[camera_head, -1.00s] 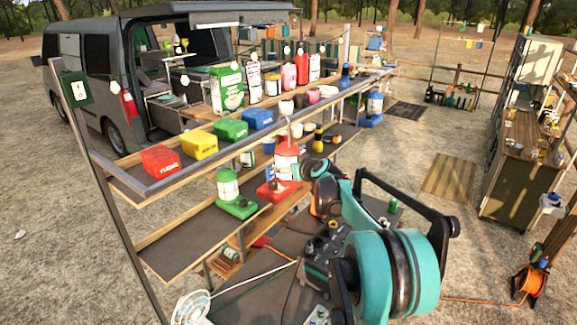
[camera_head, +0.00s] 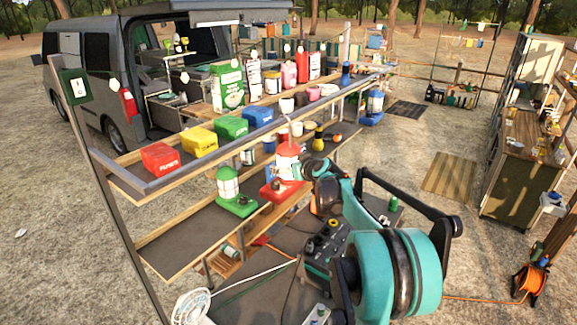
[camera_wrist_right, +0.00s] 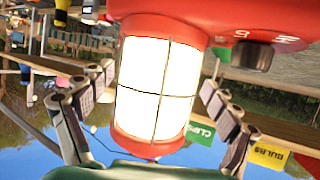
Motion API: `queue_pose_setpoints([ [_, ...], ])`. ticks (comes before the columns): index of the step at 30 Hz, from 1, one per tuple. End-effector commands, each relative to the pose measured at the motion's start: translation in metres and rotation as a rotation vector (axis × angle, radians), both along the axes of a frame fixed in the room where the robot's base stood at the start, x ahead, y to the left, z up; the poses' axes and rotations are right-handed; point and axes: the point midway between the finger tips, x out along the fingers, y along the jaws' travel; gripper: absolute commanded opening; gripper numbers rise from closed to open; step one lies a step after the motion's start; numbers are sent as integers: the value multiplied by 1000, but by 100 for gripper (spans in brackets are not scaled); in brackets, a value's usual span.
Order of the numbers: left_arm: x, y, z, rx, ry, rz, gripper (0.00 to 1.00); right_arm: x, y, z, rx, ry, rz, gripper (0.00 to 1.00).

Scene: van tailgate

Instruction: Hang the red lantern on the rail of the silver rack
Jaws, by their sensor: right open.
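The red lantern (camera_head: 287,163) stands near the middle of the shelves, with a red base and cap and a pale globe. In the right wrist view the lantern (camera_wrist_right: 157,82) appears upside down, its bright globe caged by dark wires. My right gripper (camera_head: 300,169) is at the lantern, coming from the right. In the wrist view its open fingers (camera_wrist_right: 155,90) lie either side of the globe, with visible gaps. A grey metal rail (camera_head: 207,153) edges the upper shelf; I cannot tell whether it is the silver rack's rail. My left gripper is out of view.
A green lantern (camera_head: 228,187) stands left of the red one. Red, yellow, green and blue boxes (camera_head: 200,141) line the upper shelf above. Mugs (camera_head: 302,98) and bottles stand further along. A dark power unit (camera_head: 325,250) sits below my right arm.

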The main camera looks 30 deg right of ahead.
Motion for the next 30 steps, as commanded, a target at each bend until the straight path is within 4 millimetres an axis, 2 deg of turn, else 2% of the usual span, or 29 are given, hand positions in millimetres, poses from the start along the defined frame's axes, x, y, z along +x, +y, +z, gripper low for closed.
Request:
queue_pose_setpoints([
  [15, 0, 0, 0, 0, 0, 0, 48, -91, 7, 38, 1, -1, -3, 89],
  [21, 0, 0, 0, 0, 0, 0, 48, -106, 9, 44, 0, -1, -1, 89],
  [26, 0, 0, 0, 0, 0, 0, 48, -108, 9, 45, 1, -1, 0, 89],
  [28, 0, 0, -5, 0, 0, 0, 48, -109, 14, 40, 2, 4, 4, 89],
  [30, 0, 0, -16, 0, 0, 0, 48, -112, 27, 26, 10, 17, 15, 89],
])
